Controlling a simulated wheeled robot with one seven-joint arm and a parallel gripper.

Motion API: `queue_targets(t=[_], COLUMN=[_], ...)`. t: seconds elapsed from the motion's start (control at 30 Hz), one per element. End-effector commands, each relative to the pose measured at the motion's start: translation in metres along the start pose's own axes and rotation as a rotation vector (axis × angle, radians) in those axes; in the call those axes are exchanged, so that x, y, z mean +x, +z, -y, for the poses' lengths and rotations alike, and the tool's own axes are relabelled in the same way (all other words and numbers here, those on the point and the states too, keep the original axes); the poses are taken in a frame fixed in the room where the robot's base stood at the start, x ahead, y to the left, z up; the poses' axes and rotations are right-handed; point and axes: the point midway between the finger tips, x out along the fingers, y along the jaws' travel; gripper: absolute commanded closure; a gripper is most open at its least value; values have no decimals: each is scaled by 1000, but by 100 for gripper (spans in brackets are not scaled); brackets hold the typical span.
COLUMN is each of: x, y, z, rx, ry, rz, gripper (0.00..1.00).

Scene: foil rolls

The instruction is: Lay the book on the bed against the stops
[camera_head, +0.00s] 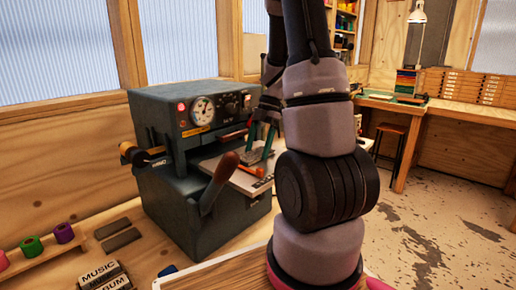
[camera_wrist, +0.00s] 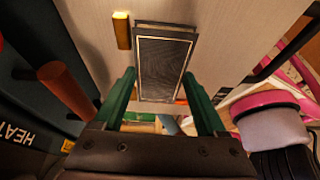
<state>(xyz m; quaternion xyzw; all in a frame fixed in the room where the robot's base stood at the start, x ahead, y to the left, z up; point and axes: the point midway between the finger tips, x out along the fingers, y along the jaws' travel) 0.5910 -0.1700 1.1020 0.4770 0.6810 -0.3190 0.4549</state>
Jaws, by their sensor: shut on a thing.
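The book (camera_wrist: 163,66), dark with a thin gold border, lies between the green fingers of my gripper (camera_wrist: 160,80) in the wrist view. My gripper is shut on its sides. The book is over the pale flat bed (camera_wrist: 225,25) of the press; I cannot tell whether it touches the bed. A yellow bar (camera_wrist: 122,30) stands on the bed to the left of the book, apart from it, and looks like a stop. In the head view my gripper (camera_head: 263,138) is over the bed (camera_head: 242,181), with an orange piece (camera_head: 250,170) near it. The book is mostly hidden there.
The dark press (camera_head: 185,130) has a gauge and a lever with a brown handle (camera_head: 227,166) in front of the bed. Coloured foil rolls (camera_head: 32,246) sit on a wooden rack at left. Labelled blocks (camera_head: 100,274) lie near the front. A workbench (camera_head: 440,105) stands far right.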

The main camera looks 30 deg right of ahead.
Motion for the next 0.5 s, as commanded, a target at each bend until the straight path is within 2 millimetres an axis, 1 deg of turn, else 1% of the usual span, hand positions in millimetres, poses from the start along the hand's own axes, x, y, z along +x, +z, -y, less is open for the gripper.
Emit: queue_targets(t=[0.3, 0.33, 0.37, 0.4, 0.5], x=[2, 2, 2, 2, 2], y=[1, 1, 1, 1, 1], z=[0, 0, 0, 0, 0], rx=[0, 0, 0, 0, 0], ry=[-1, 0, 0, 0, 0], rz=[-1, 0, 0, 0, 0], gripper=[84, 18, 7, 0, 0])
